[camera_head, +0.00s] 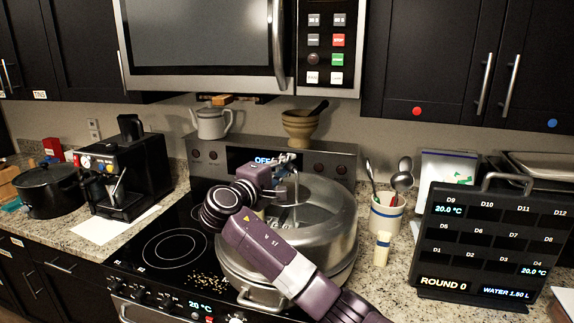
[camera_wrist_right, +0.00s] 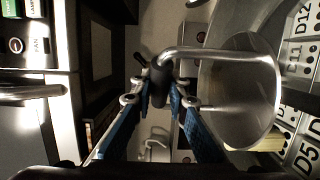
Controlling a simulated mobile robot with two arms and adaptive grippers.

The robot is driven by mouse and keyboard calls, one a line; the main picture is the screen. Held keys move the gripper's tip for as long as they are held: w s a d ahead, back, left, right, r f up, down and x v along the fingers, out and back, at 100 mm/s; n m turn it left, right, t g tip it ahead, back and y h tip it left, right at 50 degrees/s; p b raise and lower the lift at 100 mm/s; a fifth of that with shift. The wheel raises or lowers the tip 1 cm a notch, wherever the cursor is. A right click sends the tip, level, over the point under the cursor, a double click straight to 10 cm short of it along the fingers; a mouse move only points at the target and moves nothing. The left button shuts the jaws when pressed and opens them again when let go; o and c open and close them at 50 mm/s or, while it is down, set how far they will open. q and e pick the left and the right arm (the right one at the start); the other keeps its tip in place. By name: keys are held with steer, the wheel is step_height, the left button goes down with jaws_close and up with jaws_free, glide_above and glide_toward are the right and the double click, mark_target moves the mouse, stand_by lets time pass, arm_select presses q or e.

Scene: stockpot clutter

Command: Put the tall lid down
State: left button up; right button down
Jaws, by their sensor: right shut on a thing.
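I cannot tell whether the lid touches the pot's rim. My right gripper (camera_head: 287,163) is above the lid, with my purple arm hiding part of lid and pot. In the right wrist view the gripper (camera_wrist_right: 160,98) is shut on the handle's dark grip (camera_wrist_right: 158,84), and the lid (camera_wrist_right: 245,100) shows to the right. My left gripper is out of view.
A black cooktop (camera_head: 165,247) has bare room left of the pot. A coffee machine (camera_head: 125,170) and black pot (camera_head: 48,192) stand farther left. A utensil crock (camera_head: 387,215), brush (camera_head: 382,248) and display board (camera_head: 480,240) are right. The microwave (camera_head: 200,45) hangs above.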

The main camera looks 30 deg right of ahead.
steer(key=shift+f, duration=0.2)
steer(key=c, duration=1.9)
jaws_free()
steer(key=shift+s, duration=0.1)
steer(key=shift+a+f, duration=0.1)
steer(key=shift+s+a+f+b, duration=0.1)
steer(key=shift+a+b, duration=0.15)
steer(key=shift+b, duration=0.05)
steer(key=b+v, duration=0.4)
steer(key=v, duration=0.6)
steer(key=shift+a, duration=0.25)
steer(key=shift+s+a, duration=0.25)
steer(key=shift+a, duration=0.1)
